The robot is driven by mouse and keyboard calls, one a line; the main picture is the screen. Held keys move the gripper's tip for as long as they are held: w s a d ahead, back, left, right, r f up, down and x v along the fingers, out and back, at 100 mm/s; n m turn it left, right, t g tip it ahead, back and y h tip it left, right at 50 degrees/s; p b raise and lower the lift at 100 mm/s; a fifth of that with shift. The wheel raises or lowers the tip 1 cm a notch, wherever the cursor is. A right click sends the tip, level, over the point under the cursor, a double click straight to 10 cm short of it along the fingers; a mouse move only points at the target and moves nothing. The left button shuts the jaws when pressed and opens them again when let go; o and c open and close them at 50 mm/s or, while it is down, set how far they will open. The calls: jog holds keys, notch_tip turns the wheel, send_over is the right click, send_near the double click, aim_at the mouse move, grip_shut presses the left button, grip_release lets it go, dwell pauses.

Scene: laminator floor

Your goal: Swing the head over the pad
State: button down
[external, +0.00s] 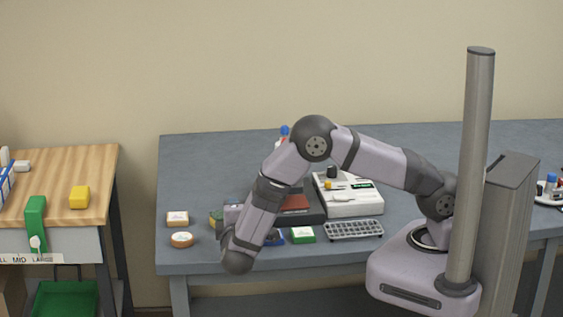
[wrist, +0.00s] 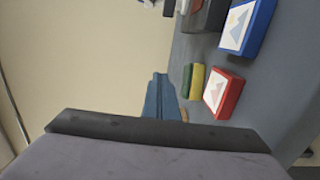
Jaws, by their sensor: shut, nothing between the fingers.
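A dark machine with a red flat part (external: 293,203) stands on the blue-grey table, partly hidden behind my forearm. I cannot tell which part is the head and which the pad. A dark body, maybe the same machine, shows at the top of the wrist view (wrist: 205,14). The end of my arm is low at the front of the table, left of the machine and apart from its visible part. My gripper (external: 232,213) is mostly hidden behind the forearm; the part that shows is shut and empty.
A white machine (external: 348,196) and a grey rack (external: 354,230) stand right of the dark machine. Red (wrist: 223,95) and blue (wrist: 246,26) picture blocks show in the wrist view. The table's back left is clear.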

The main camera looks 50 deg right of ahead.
jog(key=p+x, duration=0.3)
jog(key=x, duration=0.6)
jog(key=shift+w+d+r+p, duration=0.1)
jog(key=shift+d+p, duration=0.2)
jog(key=shift+p, duration=0.1)
jog(key=shift+d+p, duration=0.3)
jog(key=shift+p, duration=0.05)
jog(key=s, duration=0.1)
jog(key=s+d+p, duration=0.1)
jog(key=shift+s+p, duration=0.3)
jog(key=shift+s, duration=0.05)
jog(key=shift+s+d, duration=0.1)
jog(key=shift+s, duration=0.2)
